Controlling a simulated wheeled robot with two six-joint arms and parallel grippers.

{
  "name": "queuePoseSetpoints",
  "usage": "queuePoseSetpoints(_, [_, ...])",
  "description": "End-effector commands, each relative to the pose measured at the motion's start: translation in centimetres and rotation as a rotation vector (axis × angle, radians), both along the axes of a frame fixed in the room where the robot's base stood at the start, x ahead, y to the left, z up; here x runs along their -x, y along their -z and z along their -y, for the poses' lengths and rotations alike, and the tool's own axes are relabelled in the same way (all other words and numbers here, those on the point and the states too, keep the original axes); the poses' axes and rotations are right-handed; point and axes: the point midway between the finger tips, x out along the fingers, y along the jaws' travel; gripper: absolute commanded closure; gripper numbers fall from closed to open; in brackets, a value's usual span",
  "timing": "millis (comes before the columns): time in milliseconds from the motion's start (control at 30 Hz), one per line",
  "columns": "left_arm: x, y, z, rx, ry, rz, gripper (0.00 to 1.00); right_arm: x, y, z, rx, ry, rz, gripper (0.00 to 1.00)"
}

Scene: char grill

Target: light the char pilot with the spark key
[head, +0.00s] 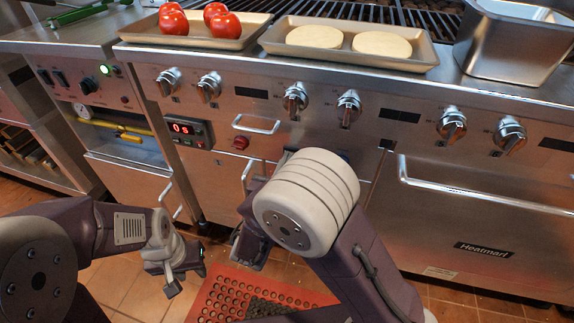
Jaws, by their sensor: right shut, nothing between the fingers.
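The char grill's steel front (225,105) runs across the view with a row of chrome knobs. A red round button (240,142) sits on it beside a small display (188,131) reading "0s". I cannot make out the spark key or the pilot; part of the front behind my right arm is hidden. My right gripper (249,246) is partly hidden by its own arm. It is shut and empty, low in front of the grill's lower doors. My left gripper (173,281) hangs low at the left, above the floor; its jaw opening is too small to judge.
A tray of tomatoes (139,33) and a tray with two pale round patties (428,58) rest on the top ledge. A steel pan (515,65) stands at the right. A red perforated mat (212,291) lies on the tiles. Door handles (485,199) stick out.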

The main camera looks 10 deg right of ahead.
Motion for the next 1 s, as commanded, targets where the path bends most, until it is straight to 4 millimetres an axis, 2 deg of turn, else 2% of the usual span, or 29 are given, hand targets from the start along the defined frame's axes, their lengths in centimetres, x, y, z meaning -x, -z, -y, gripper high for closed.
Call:
queuePoseSetpoints(367, [0.0,0.1,0.0,0.0,0.0,0.0,0.64,-0.4,-0.1,0.2,0.0,0.0,0.0,1.0])
queuePoseSetpoints(600, [0.0,-0.7,0.0,0.0,0.0,0.001,0.64,-2.0,-0.2,1.0,0.0,0.002,0.002,1.0])
queuePoseSetpoints(1000, [0.0,-0.7,0.0,0.0,0.0,0.0,0.64,-2.0,-0.5,0.9,-0.002,0.002,0.013,1.0])
